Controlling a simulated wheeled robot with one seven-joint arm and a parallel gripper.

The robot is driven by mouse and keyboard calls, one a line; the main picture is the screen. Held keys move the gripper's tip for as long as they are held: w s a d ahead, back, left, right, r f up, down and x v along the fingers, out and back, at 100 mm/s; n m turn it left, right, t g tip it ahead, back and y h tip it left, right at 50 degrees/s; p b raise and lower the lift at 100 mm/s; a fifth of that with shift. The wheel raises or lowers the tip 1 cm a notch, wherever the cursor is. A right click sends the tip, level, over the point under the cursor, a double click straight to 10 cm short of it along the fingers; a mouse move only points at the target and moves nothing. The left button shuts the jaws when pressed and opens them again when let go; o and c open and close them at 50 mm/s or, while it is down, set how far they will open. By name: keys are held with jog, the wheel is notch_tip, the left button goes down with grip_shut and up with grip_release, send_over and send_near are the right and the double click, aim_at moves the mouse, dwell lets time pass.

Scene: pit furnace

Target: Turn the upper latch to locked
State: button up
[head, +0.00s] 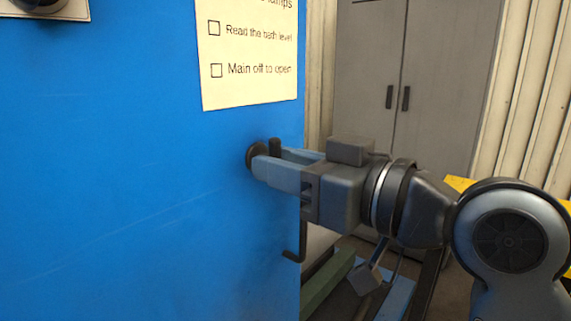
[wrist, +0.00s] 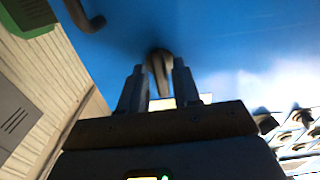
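The upper latch (head: 254,155) is a dark round boss with a short dark handle on the blue panel (head: 120,180), near its right edge. My gripper (head: 276,163) reaches it from the right, with one finger on each side of the handle. In the wrist view the latch handle (wrist: 160,68) stands between the two fingertips of my gripper (wrist: 158,80). The fingers look spread, and I cannot tell whether either one touches the handle. The fingers partly hide the latch in the head view, so its exact angle is hard to read.
A dark bent hook (head: 297,246) hangs at the panel's edge below my gripper. A paper checklist (head: 248,60) is fixed above the latch. A grey cabinet (head: 405,75) stands behind. The wrist view shows several dark knobs (wrist: 290,138) at the right.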

jog(key=shift+o, duration=0.7)
jog(key=v, duration=0.8)
jog(key=shift+f, duration=0.1)
